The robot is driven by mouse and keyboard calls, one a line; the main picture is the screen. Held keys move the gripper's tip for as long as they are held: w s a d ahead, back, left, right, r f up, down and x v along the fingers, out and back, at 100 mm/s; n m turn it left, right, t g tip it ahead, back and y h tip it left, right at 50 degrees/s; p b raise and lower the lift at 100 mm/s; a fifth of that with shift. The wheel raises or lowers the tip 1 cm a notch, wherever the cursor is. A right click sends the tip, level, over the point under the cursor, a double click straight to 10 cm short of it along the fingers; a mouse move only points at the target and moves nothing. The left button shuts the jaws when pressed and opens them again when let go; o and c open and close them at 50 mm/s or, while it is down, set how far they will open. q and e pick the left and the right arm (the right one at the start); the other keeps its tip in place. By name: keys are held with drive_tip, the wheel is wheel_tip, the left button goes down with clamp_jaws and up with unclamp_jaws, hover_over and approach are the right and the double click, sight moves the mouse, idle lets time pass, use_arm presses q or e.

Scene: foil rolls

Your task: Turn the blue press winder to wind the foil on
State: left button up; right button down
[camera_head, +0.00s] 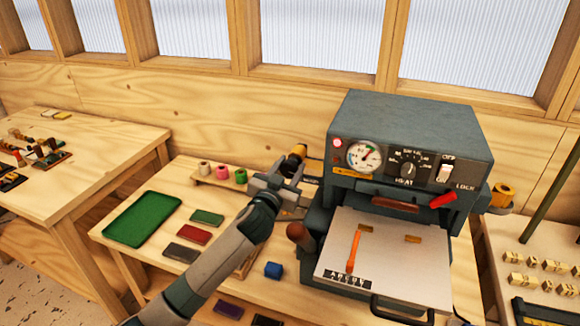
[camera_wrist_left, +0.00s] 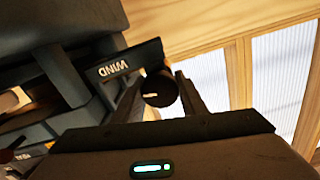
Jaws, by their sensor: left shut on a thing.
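The blue-grey press (camera_head: 410,125) stands on the middle table, with a dial, a heat knob and a red lock lever on its front. A plate marked WIND (camera_wrist_left: 112,70) is beside a dark round winder knob (camera_wrist_left: 158,88) in the left wrist view. My left gripper (camera_head: 288,172) is at the press's left side, its fingers on either side of that knob and shut on it. A gold and black roll (camera_head: 294,158) shows just beyond the fingers in the head view. The winder is mostly hidden there by my gripper. My right gripper is not in view.
Pink, green and pale rolls (camera_head: 221,172) stand on a wooden rack behind my left arm. Another gold roll (camera_head: 503,195) is right of the press. The press's brown handle (camera_head: 300,235) is near my forearm.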

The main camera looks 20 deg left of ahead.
use_arm(q)
drive_tip(key=shift+m+p, duration=0.6)
drive_tip(key=shift+m, duration=1.4)
drive_tip(key=o, duration=1.1)
drive_tip(key=shift+c, duration=0.2)
drive_tip(key=shift+f, duration=0.1)
drive_tip(key=shift+f, duration=0.1)
